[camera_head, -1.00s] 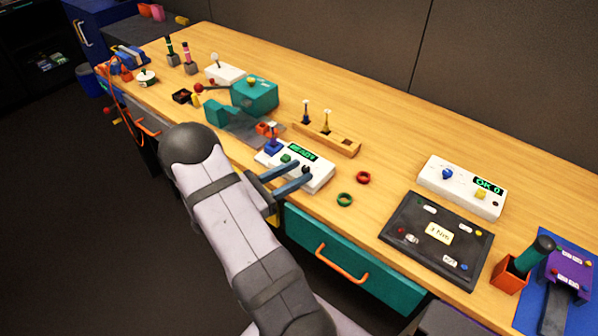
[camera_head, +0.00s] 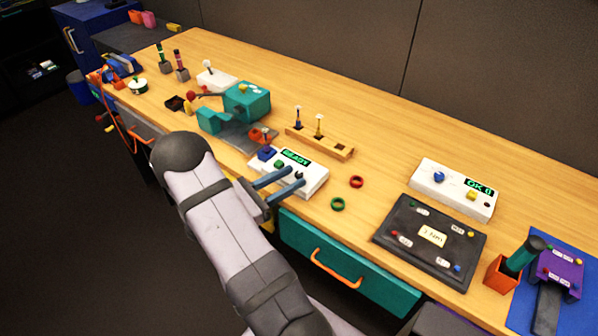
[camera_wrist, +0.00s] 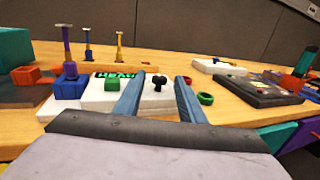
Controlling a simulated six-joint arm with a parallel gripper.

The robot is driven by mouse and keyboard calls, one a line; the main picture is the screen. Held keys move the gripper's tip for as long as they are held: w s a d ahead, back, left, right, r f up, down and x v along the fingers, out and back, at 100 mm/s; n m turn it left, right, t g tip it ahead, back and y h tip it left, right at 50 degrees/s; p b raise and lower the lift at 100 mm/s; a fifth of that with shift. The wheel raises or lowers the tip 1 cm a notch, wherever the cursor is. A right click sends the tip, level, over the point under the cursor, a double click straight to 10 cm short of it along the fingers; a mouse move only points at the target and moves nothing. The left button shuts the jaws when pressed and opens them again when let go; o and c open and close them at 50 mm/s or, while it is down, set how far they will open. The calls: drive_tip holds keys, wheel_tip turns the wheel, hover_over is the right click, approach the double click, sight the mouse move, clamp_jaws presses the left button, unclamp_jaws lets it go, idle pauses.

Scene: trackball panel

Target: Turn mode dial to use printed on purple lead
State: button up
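The white box (camera_head: 313,186) with a green READY display (camera_head: 296,157) stands near the bench's front edge. A small black knob (camera_wrist: 159,82), which looks like the mode dial, sits on its right part. My gripper (camera_wrist: 159,78) is open, its two blue fingers reaching over the box. In the wrist view the knob shows between the fingertips, with a gap on each side. A purple block (camera_head: 561,268) with small labels stands at the far right. I cannot make out a purple lead or its print.
A green button (camera_head: 279,164) and blue block (camera_head: 266,153) are left of the knob. Red (camera_head: 356,182) and green (camera_head: 337,204) rings lie right of the box. A wooden rack (camera_head: 320,145) stands behind; a dark board (camera_head: 425,262) lies to the right.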

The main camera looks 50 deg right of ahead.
sight(296, 174)
drive_tip(key=shift+p+x, duration=0.3)
drive_tip(key=shift+x, duration=1.45)
clamp_jaws()
drive_tip(key=shift+m+g, duration=0.3)
drive_tip(key=m+g+b, duration=0.1)
drive_tip(key=m+g+y+b, duration=0.1)
drive_tip(key=g, duration=0.1)
drive_tip(key=shift+f+y, duration=0.15)
drive_tip(key=shift+y, duration=0.15)
drive_tip(key=shift+m+g+y+b, duration=0.65)
drive_tip(key=shift+m+g+y, duration=0.4)
drive_tip(key=shift+g, duration=0.45)
